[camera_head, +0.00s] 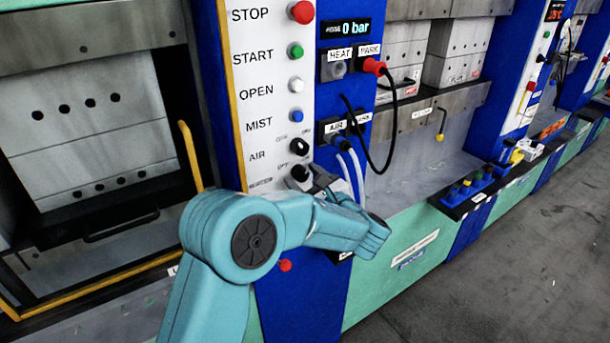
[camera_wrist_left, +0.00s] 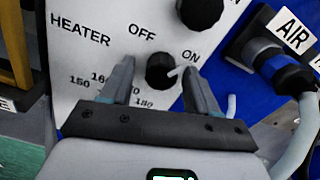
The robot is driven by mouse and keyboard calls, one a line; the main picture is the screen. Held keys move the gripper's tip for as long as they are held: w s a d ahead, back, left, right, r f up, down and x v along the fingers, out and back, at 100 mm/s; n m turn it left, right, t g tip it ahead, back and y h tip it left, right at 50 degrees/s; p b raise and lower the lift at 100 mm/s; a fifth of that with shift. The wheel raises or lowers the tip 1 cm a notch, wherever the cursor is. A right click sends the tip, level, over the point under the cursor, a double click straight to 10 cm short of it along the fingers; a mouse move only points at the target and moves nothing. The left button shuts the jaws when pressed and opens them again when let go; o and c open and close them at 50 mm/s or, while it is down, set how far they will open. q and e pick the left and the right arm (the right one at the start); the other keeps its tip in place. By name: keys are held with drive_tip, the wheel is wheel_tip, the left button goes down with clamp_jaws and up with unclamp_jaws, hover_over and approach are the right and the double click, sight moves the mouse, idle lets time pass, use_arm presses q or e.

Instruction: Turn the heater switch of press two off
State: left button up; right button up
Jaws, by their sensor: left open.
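The heater switch (camera_wrist_left: 160,71) is a black round knob on a light panel, with HEATER, OFF and ON labels above it. Its white pointer points right, towards ON. My left gripper (camera_wrist_left: 158,67) is open in the left wrist view, with one finger on each side of the knob; I cannot tell whether they touch it. In the head view the heater switch (camera_head: 298,174) sits at the bottom of the control column, and my left gripper (camera_head: 318,185) is at it, partly hidden by my arm. My right gripper is not in view.
The black air knob (camera_head: 299,146) is just above the heater switch. Stop (camera_head: 301,12), start (camera_head: 295,50), open and mist buttons are higher up. Air plugs with white hoses (camera_head: 352,165) and a black cable (camera_head: 388,130) hang close on the right.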

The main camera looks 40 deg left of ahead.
use_arm(q)
drive_tip(key=shift+w, duration=0.15)
drive_tip(key=shift+c, duration=0.2)
drive_tip(key=c, duration=1)
drive_tip(key=shift+f+n+b, duration=0.25)
drive_tip(key=shift+n+b, duration=0.05)
drive_tip(key=shift+b, duration=0.6)
drive_tip(key=n+b, duration=0.8)
drive_tip(key=b, duration=0.5)
drive_tip(key=shift+n+b, duration=0.35)
drive_tip(key=shift+n, duration=0.05)
drive_tip(key=shift+r+n+b, duration=0.2)
drive_tip(key=shift+n+b, duration=1)
drive_tip(key=o, duration=1)
drive_tip(key=shift+r, duration=0.1)
drive_tip(key=shift+o, duration=0.2)
